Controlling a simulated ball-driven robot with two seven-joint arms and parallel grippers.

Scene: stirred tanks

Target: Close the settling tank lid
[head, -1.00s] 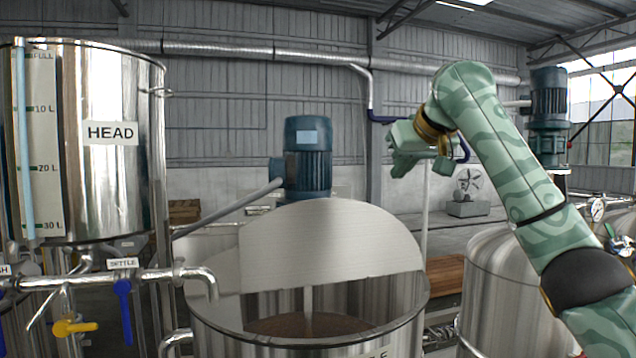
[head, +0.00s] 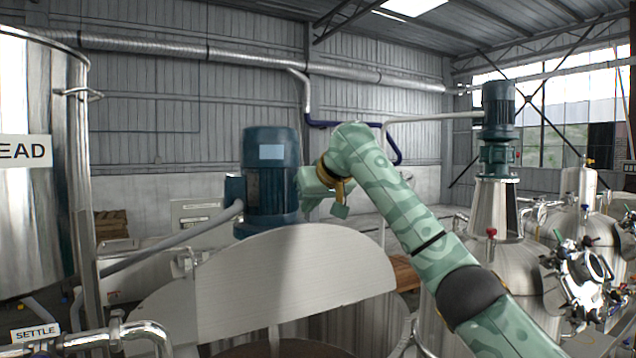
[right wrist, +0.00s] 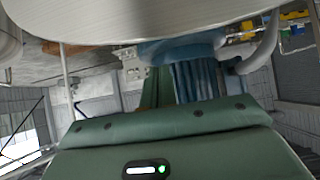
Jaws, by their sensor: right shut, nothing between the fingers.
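The settling tank lid (head: 290,275) is a brushed-metal half disc, raised steeply over the open tank. Inside the tank (head: 358,325), a brown surface shows low in the head view. The front of the tank is cut off by the frame. My right gripper (head: 318,196) is shut and empty, above and behind the lid's upper edge, near the motor. Whether it touches the lid I cannot tell. In the right wrist view the lid (right wrist: 130,14) fills the top, close to the gripper's green body. My left gripper is not in view.
A blue-green motor (head: 270,180) stands just behind the lid, left of my right gripper. The HEAD tank (head: 40,210) stands at the left, with the SETTLE pipe (head: 95,340) below it. A steel vessel with a second motor (head: 497,110) stands to the right.

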